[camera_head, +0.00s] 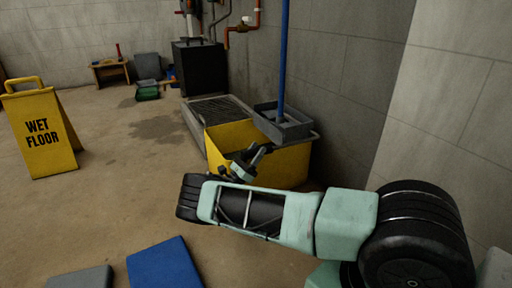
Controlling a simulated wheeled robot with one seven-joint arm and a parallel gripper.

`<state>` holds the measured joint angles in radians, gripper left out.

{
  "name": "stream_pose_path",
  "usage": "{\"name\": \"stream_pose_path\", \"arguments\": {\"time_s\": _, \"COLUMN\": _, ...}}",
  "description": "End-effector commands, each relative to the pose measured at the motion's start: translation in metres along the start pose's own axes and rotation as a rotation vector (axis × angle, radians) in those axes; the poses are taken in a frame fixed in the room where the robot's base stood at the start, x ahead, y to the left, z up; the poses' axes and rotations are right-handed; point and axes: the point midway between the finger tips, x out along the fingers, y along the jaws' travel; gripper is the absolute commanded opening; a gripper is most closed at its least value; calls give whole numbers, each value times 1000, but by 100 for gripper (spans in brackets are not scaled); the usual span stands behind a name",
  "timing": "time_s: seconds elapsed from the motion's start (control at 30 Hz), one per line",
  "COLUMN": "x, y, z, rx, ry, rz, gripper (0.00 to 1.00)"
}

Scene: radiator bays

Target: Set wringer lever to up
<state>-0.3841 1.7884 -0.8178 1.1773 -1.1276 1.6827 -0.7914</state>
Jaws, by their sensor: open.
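A yellow mop bucket (285,162) stands by the grey wall, right of the middle. A grey wringer (285,125) sits on its rim, with a blue mop handle (283,60) rising upright from it. A grey bar shows at the wringer's right side; I cannot tell whether it is the wringer lever or which way a lever is set. My arm reaches in from the lower right. My gripper (244,165) is small in the picture, in front of the bucket's near side, open, with no held object visible. My arm hides the bucket's lower front.
A yellow wet floor sign (42,130) stands at the left. A blue mat (164,264) and a grey one (80,278) lie at the front. A floor grate (220,110) and black box (200,68) are behind the bucket. The middle-left floor is clear.

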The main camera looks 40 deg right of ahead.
Motion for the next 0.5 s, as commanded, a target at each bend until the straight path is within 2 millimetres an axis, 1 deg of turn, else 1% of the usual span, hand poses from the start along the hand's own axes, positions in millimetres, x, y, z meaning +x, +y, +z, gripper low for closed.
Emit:
{"name": "stream_pose_path", "arguments": {"time_s": 0.27, "x": 2, "y": 0, "z": -1, "rx": 0, "ry": 0, "rz": 0, "gripper": 50}}
{"name": "stream_pose_path", "arguments": {"time_s": 0.3, "x": 2, "y": 0, "z": -1, "rx": 0, "ry": 0, "rz": 0, "gripper": 48}}
{"name": "stream_pose_path", "arguments": {"time_s": 0.37, "x": 2, "y": 0, "z": -1, "rx": 0, "ry": 0, "rz": 0, "gripper": 31}}
{"name": "stream_pose_path", "arguments": {"time_s": 0.4, "x": 2, "y": 0, "z": 0, "rx": 0, "ry": 0, "rz": 0, "gripper": 20}}
{"name": "stream_pose_path", "arguments": {"time_s": 0.47, "x": 2, "y": 0, "z": 0, "rx": 0, "ry": 0, "rz": -1, "gripper": 3}}
{"name": "stream_pose_path", "arguments": {"time_s": 0.5, "x": 2, "y": 0, "z": 0, "rx": 0, "ry": 0, "rz": -1, "gripper": 0}}
